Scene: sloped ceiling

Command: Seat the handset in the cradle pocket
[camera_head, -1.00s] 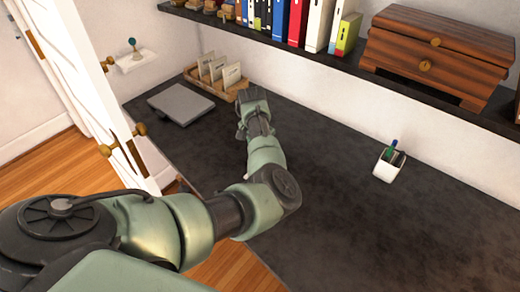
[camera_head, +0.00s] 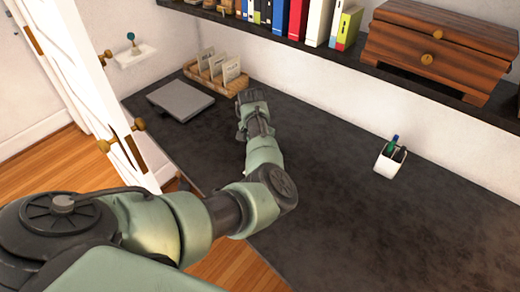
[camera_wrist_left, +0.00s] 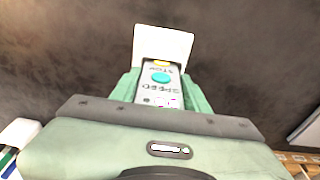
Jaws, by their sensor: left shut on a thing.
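My left gripper (camera_wrist_left: 163,97) is shut on the handset (camera_wrist_left: 153,90), a grey strip with a teal button and printed lettering, between its green fingers in the left wrist view. The handset's far end, with a yellow mark, meets or overlaps a white block (camera_wrist_left: 163,40) that looks like the cradle. I cannot tell how deep the handset sits in its pocket. In the head view my left gripper (camera_head: 252,112) is low over the dark desk, and its body hides the handset and cradle. My right gripper is not in view.
The dark desk (camera_head: 330,190) is mostly clear. A grey slab (camera_head: 180,101) and a wooden card tray (camera_head: 232,88) lie beyond the gripper. A white pen cup (camera_head: 388,163) stands to the right. A shelf (camera_head: 350,62) with books and a wooden chest (camera_head: 440,50) overhangs the back.

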